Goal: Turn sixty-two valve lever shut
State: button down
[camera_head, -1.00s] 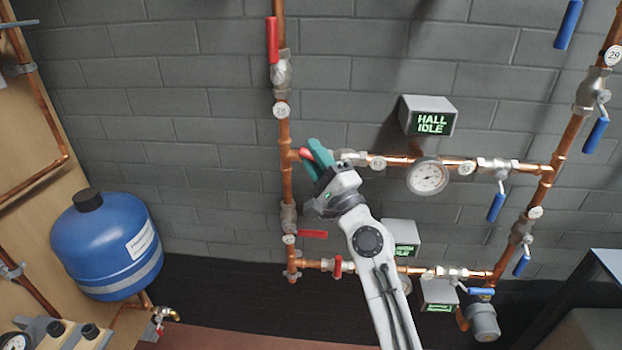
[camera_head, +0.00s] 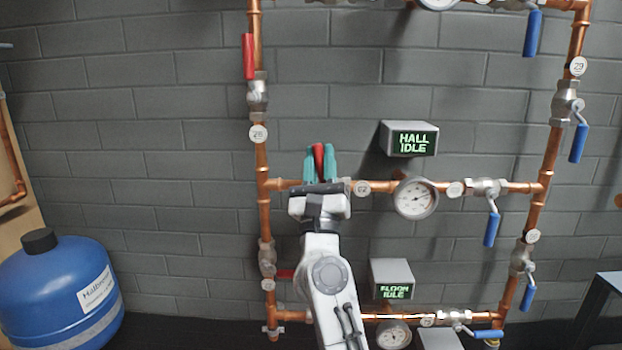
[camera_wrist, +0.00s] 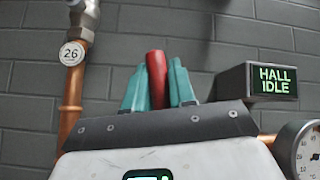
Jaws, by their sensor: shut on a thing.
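The red valve lever (camera_head: 318,155) stands upright between the teal fingers of my gripper (camera_head: 320,165) in the head view, across the horizontal copper pipe. My gripper is shut on it. A round tag (camera_head: 362,187), which seems to read 62, sits just right of the gripper on that pipe. The valve body is hidden behind my gripper. In the wrist view the red lever (camera_wrist: 157,78) points up between the fingers of my gripper (camera_wrist: 158,88); its lower end is hidden.
A gauge (camera_head: 415,198) and a blue lever (camera_head: 492,229) are to the right on the same pipe. The HALL IDLE box (camera_head: 408,140) is above right. Left is a vertical pipe (camera_head: 262,160) with tag 26 (camera_head: 258,133). A blue tank (camera_head: 60,290) stands lower left.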

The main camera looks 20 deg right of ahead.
jog(key=shift+s+d+m+g+h+b, duration=0.1)
jog(key=shift+d+m+g+h+b, duration=0.2)
jog(key=shift+m+g+h, duration=0.45)
jog(key=shift+s+d+m+g+h+b, duration=0.15)
jog(key=shift+d+m+g+h+b, duration=0.15)
jog(key=shift+m+h, duration=0.8)
jog(key=shift+s+d+m+g+h+b, duration=0.1)
jog(key=shift+d+m+g+h+b, duration=0.15)
jog(key=shift+m+g+h, duration=0.6)
jog(key=shift+m+t, duration=0.3)
jog(key=c, duration=1)
grip_release()
jog(key=shift+c, duration=0.2)
jog(key=shift+s+a+f, duration=0.1)
jog(key=shift+a+f, duration=0.1)
jog(key=b+v, duration=0.1)
jog(key=v, duration=0.9)
jog(key=shift+s, duration=0.15)
